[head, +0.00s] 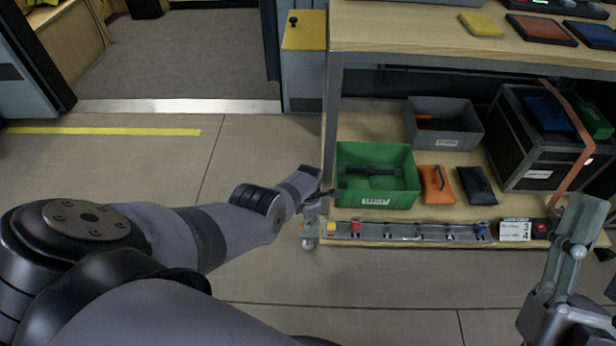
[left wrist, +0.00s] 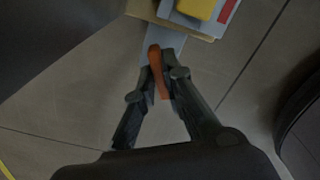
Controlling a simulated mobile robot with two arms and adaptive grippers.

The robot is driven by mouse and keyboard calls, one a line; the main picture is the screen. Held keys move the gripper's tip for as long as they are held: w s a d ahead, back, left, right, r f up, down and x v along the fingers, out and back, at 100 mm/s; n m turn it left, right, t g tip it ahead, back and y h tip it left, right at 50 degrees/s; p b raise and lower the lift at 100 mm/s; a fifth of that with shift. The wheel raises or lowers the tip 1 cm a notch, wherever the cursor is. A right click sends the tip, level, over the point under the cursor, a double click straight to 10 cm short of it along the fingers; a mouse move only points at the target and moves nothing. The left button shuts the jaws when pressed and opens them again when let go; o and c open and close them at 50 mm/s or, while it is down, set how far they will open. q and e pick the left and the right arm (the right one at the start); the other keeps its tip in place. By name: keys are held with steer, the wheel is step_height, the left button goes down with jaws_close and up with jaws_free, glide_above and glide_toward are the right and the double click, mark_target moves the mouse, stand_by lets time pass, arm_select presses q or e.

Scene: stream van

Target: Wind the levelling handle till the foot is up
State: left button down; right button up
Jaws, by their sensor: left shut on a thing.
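The levelling handle (left wrist: 154,62), an orange-brown bar, shows in the left wrist view between the fingers of my left gripper (left wrist: 163,82). The gripper is shut on it. In the head view my left gripper (head: 318,196) is at the front left corner of the workbench, and the handle cannot be made out there. A small wheel or foot (head: 308,243) is under that corner; I cannot tell whether it touches the floor. My right gripper (head: 575,240) is at the lower right, partly cut off, and its opening is unclear.
The bench's lower shelf (head: 395,128) holds a green crate (head: 375,200), a grey bin (head: 470,137), orange and black pouches and a black case. A strip with coloured knobs (head: 400,232) runs along its front edge. The floor in front of the bench is clear.

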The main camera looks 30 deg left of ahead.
arm_select(q)
steer(key=c, duration=1.7)
jaws_free()
steer(key=shift+r, duration=0.15)
steer(key=shift+w+r, duration=0.1)
steer(key=shift+r, duration=0.35)
step_height(320, 180, up, 11)
steer(key=shift+f, duration=0.1)
